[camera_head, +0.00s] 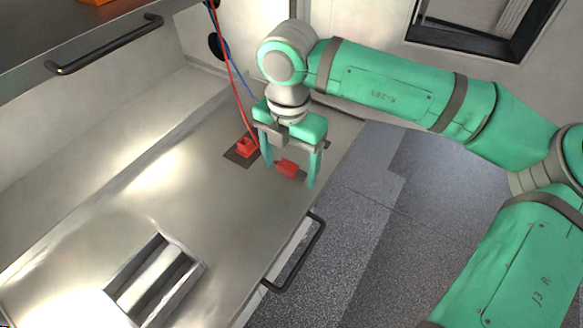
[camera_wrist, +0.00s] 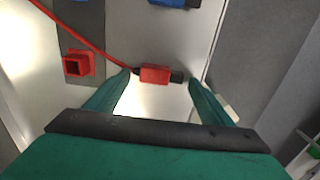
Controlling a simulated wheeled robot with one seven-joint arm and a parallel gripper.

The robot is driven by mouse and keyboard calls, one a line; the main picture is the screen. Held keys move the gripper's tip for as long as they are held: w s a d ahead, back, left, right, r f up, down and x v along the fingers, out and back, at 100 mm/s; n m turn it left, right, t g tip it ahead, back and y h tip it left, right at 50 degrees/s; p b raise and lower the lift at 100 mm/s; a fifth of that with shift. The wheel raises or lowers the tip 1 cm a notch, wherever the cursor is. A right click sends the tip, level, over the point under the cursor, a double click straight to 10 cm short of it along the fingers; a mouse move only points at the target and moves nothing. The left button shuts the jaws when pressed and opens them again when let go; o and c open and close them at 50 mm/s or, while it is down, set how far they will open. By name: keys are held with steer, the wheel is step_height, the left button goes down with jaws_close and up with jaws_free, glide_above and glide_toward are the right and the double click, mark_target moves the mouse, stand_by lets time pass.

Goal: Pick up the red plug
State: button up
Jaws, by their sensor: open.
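The red plug (camera_head: 287,169) lies on the metal bench top near its right edge, with a dark end. In the wrist view the red plug (camera_wrist: 155,74) lies across the gap just ahead of the fingertips, and a red cable runs from its left end. My gripper (camera_head: 285,172) is open and points down, with one finger on each side of the plug. The open fingers also show in the wrist view (camera_wrist: 158,82). I cannot tell whether either finger touches the plug.
A red socket (camera_head: 246,147) sits on a dark plate left of the gripper; it also shows in the wrist view (camera_wrist: 77,64). A blue connector (camera_wrist: 175,3) is at the wrist view's top. A slotted recess (camera_head: 155,278) and a bench handle (camera_head: 297,255) are nearer.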

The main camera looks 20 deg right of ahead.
steer(key=shift+d+f, duration=0.1)
steer(key=shift+d, duration=0.05)
steer(key=shift+c, duration=0.3)
steer(key=c, duration=1)
